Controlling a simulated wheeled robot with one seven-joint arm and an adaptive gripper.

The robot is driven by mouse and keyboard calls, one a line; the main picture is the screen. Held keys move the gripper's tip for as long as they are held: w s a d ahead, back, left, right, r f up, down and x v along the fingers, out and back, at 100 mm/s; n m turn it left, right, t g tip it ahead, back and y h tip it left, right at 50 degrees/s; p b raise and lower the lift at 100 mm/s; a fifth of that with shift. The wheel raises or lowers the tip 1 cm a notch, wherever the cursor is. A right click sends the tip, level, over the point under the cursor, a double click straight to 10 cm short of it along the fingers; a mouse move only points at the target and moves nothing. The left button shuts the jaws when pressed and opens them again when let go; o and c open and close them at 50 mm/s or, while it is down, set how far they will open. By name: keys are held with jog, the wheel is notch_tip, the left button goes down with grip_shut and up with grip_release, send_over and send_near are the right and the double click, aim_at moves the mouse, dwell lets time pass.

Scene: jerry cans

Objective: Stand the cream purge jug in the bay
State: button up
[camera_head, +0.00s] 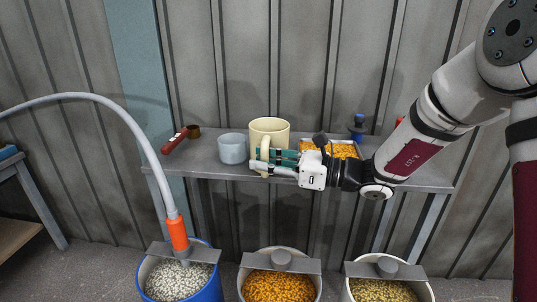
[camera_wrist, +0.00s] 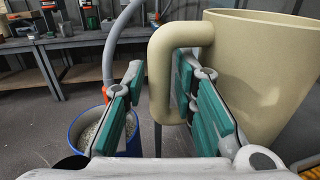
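The cream purge jug (camera_head: 269,128) stands upright on the grey wall shelf, and it fills the right of the wrist view (camera_wrist: 262,75). Its handle (camera_wrist: 163,75) points toward my gripper. My gripper (camera_head: 262,162) is at the jug's near side, with its green-padded fingers apart. In the wrist view my gripper (camera_wrist: 158,90) has the handle's upright bar between its fingers, nearer the right finger. I see a gap on the left finger's side; contact on the right is unclear. I cannot tell which spot is the bay.
A blue-grey cup (camera_head: 232,149) stands left of the jug, with a red-handled tool (camera_head: 174,140) farther left. A tray of orange pellets (camera_head: 343,150) and a blue item (camera_head: 357,127) are to the right. Pellet buckets (camera_head: 279,285) stand below the shelf (camera_head: 205,160). A hose (camera_head: 140,130) arches at left.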

grip_shut()
jog(key=shift+r, duration=0.1)
